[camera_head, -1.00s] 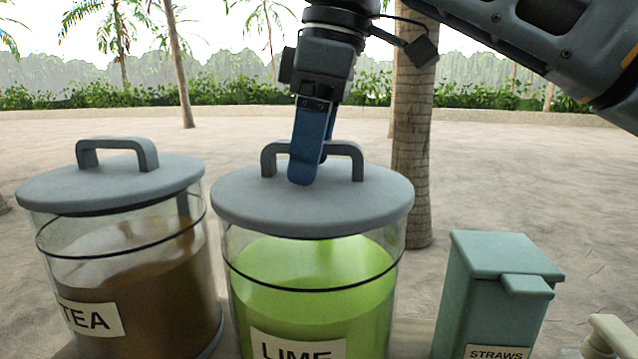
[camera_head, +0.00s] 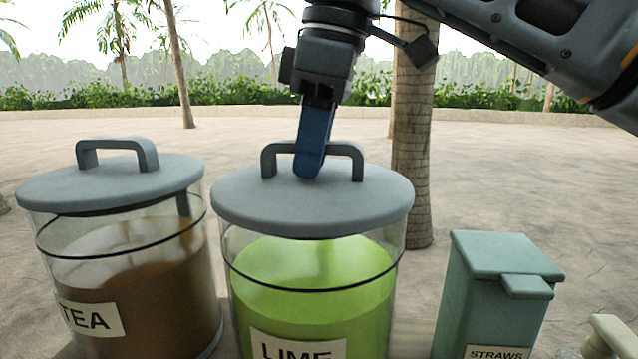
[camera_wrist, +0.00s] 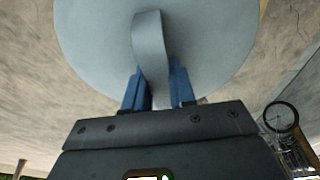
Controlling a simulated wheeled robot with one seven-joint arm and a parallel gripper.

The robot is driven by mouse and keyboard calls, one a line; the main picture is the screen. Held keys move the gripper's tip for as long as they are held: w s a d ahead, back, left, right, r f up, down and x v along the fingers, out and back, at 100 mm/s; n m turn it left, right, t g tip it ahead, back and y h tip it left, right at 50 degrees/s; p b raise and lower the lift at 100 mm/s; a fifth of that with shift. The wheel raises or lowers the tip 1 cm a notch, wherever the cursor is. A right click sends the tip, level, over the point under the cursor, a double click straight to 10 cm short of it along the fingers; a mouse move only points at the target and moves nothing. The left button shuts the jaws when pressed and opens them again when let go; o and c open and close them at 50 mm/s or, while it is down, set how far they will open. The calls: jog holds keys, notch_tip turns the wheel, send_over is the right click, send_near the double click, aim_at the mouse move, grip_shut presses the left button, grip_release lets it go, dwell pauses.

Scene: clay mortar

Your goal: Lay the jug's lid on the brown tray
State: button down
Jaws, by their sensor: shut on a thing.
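The lime jug (camera_head: 312,295) is a clear cylinder of green drink with a LIME label. Its round grey lid (camera_head: 250,205) sits level on the jug's top and has an arched handle (camera_head: 345,149). My gripper (camera_head: 308,172) points down over the lid, its blue fingers shut on the handle's bar. In the wrist view, the fingers of my gripper (camera_wrist: 160,82) stand on both sides of the handle (camera_wrist: 148,35), above the grey lid (camera_wrist: 215,40). The near finger hides the middle of the handle. No brown tray shows in either view.
A tea jug (camera_head: 130,265) with a similar grey lid (camera_head: 60,190) stands close on the left. A green straws box (camera_head: 500,300) stands to the right. A pale object (camera_head: 610,335) shows at the lower right corner. A palm trunk (camera_head: 412,150) rises behind the lime jug.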

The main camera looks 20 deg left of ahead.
jog(key=shift+r, duration=0.1)
jog(key=shift+r+p, duration=2.45)
jog(key=shift+p, duration=0.3)
